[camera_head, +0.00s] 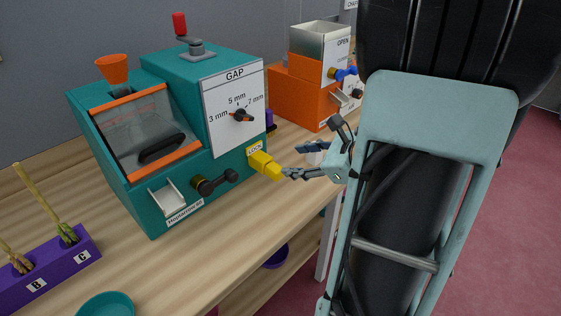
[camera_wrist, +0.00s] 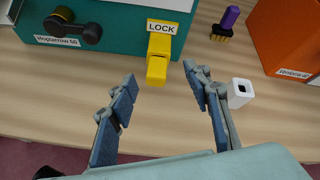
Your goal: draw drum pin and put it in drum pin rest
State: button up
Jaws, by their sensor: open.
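The yellow drum pin (camera_head: 264,164) sticks out of the teal machine's front under a LOCK label. In the wrist view the yellow pin (camera_wrist: 158,60) lies ahead, between the lines of my two fingers. My gripper (camera_head: 297,161) is open and empty, just right of the pin's outer end; its blue-padded fingers also show in the wrist view (camera_wrist: 160,76). A small white block with a dark square opening (camera_wrist: 240,92), which looks like the drum pin rest, stands on the table beside my right finger. In the head view it is partly hidden behind my gripper.
The teal machine (camera_head: 160,205) has a black crank (camera_head: 216,182) left of the pin. An orange machine (camera_head: 296,95) stands behind on the right. A purple rack (camera_head: 50,270) holds wheat ears at left.

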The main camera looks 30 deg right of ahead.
aim_at(277, 171)
notch_tip(277, 171, down, 4)
jog(key=s+m+t+b, duration=0.2)
jog(key=s+m, duration=0.1)
jog(key=m, duration=0.1)
jog(key=shift+m+y, duration=0.3)
jog(key=x, duration=1.1)
jog(key=shift+w+d+r, duration=0.1)
jog(key=shift+d, duration=0.25)
jog(key=c, duration=1)
jog(key=o, duration=1)
jog(key=v, duration=1.1)
